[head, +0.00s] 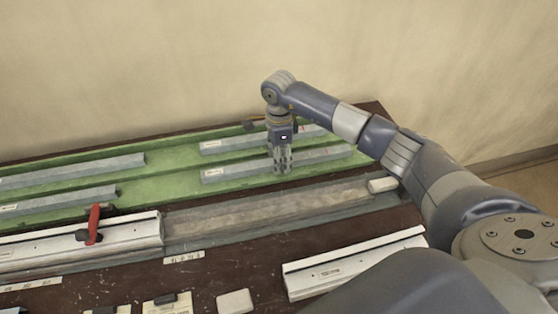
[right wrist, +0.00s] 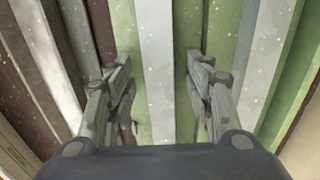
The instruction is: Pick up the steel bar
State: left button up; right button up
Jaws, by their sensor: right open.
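Several grey steel bars lie on a green-lined tray (head: 165,172) at the back of the bench. My right gripper (head: 282,168) is open, pointing down over the front right bar (head: 228,173). In the right wrist view this bar (right wrist: 155,40) runs between the two spread fingers (right wrist: 160,70), with green showing on both sides. I see no finger pressed on it. The rear right bar (head: 222,145) lies behind the gripper. Two more bars, a rear one (head: 70,171) and a front one (head: 60,200), lie at the left. My left gripper is not in view.
A pale profile (head: 130,234) with a red-handled clamp (head: 93,225) stands at front left, beside a long grey channel (head: 270,214). A white block (head: 382,185) sits at the channel's right end. Another profile (head: 350,262) and a small pale block (head: 236,302) lie in front.

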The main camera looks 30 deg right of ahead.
grip_shut()
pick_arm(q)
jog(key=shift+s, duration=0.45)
pick_arm(e)
jog(key=shift+r, duration=0.1)
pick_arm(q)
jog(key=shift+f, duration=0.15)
